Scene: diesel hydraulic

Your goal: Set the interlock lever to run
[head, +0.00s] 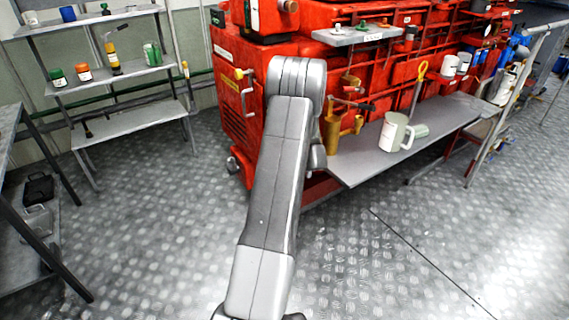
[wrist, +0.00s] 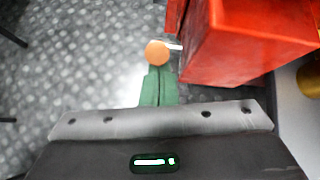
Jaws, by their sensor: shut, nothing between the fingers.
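In the wrist view, my gripper (wrist: 158,74) shows as two green fingers held together with nothing between them. A round orange knob (wrist: 156,52) is right at the fingertips; I cannot tell whether they touch. A short pale stem runs from the knob to the right, towards a red housing (wrist: 235,45). In the head view, a lever with a yellowish knob (head: 239,74) sticks out of the left part of the red machine (head: 232,105); it looks like the same lever. My gripper is hidden behind my arm there. No run marking is readable.
A grey bench (head: 355,168) with a white-green mug (head: 393,132) stands along the machine's front. A shelf rack (head: 120,75) with jars and bottles is at the left. The patterned metal floor (head: 150,240) between them is mostly clear.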

